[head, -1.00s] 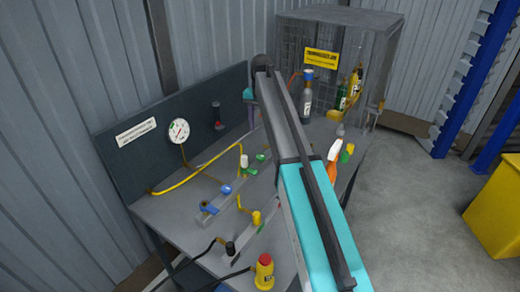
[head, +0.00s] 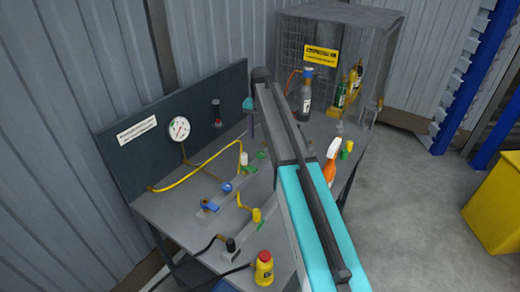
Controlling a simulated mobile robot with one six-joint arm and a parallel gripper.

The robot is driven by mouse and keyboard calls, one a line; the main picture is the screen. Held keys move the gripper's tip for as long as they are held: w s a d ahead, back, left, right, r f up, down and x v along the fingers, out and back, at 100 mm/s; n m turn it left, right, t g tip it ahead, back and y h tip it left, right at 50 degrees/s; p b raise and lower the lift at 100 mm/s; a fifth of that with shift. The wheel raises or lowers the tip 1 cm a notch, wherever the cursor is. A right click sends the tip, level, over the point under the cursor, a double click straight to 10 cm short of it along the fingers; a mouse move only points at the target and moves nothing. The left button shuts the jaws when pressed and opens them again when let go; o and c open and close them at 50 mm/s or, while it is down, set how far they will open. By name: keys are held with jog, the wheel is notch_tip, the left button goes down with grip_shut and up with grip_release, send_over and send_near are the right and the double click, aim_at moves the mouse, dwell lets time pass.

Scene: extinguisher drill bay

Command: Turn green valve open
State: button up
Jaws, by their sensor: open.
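The bench (head: 168,219) carries pipework with small coloured valve handles. A green handle-like piece (head: 261,226) shows beside a yellow valve (head: 256,214), left of my arm. I cannot tell whether it is the green valve or how far it is turned. Blue handles (head: 227,187) sit on the row behind. My arm crosses the middle of the picture and hides part of the bench. My gripper (head: 251,126) shows only partly beyond the arm's far end, left of it, pointing down over the back of the bench. It is open, with no object seen in it.
A pressure gauge (head: 180,130) is on the dark back panel (head: 150,165), with a yellow pipe (head: 190,184) below. An orange spray bottle (head: 331,162) stands right of my arm. A mesh cage (head: 385,60) with bottles is behind.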

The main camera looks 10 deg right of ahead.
aim_at(260, 153)
jog(key=shift+f+p, duration=1.15)
jog(key=shift+f, duration=3.2)
jog(key=c, duration=0.9)
jog(key=shift+a, duration=0.2)
jog(key=shift+c, duration=0.7)
jog(key=shift+d, duration=0.1)
